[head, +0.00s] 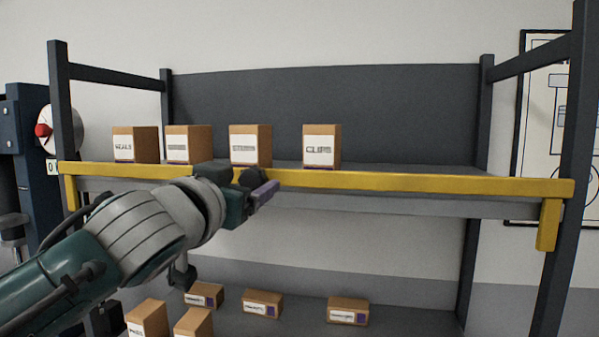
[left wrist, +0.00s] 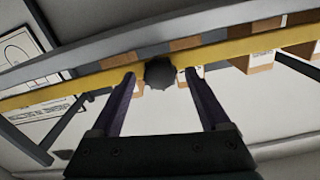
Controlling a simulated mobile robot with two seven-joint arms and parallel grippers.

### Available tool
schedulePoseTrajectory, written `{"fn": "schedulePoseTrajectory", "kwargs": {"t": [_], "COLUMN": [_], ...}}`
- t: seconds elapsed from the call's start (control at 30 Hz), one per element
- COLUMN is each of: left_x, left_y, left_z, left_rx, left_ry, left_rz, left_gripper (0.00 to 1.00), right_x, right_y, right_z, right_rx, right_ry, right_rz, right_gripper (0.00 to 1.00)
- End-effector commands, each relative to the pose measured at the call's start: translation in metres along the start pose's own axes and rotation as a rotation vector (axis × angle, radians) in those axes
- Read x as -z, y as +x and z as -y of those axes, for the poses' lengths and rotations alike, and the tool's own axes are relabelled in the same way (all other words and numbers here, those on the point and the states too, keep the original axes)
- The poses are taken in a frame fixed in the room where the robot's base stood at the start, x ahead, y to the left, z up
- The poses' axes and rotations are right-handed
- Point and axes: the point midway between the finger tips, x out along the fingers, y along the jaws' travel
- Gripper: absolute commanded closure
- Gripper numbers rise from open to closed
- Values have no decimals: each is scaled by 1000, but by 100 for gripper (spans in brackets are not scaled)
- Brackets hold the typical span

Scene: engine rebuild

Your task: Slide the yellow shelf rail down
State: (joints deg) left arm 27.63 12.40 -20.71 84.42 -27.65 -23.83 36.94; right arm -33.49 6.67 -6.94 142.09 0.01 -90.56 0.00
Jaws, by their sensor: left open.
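The yellow shelf rail (head: 420,182) runs across the front of the upper shelf, with a short yellow leg hanging at each end. It sits at the shelf's level, in front of the boxes' bases. My left gripper (head: 264,190) is at the rail, left of its middle, and hides a short piece of it. In the left wrist view the rail (left wrist: 240,51) crosses beyond the two open fingers (left wrist: 160,82). A dark round knob (left wrist: 159,73) shows between the fingertips, beside the rail's lower edge. I cannot tell whether the fingers touch it. My right gripper is not in view.
Several cardboard boxes (head: 321,146) stand on the upper shelf behind the rail. More boxes (head: 347,310) lie on the lower shelf (head: 410,322). Dark posts (head: 571,150) frame the rack. A dark machine with a red knob (head: 43,130) stands at the left.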

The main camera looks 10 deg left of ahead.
Motion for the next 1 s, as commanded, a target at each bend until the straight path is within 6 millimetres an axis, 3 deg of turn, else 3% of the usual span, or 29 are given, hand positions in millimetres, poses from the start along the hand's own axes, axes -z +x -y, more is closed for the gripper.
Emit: {"fn": "schedulePoseTrajectory", "kwargs": {"t": [0.2, 0.57, 1.0], "left_x": [0, -1, -1], "left_y": [17, 20, 20], "left_z": [0, 0, 0], "left_rx": [1, 1, 1], "left_ry": [-1, 0, 0], "left_rz": [0, 1, 1], "left_gripper": [21, 21, 68], "right_x": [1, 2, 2], "right_y": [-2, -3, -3], "right_z": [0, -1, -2], "right_rx": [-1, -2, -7], "right_ry": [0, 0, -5], "right_rz": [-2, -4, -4], "right_gripper": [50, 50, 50]}}
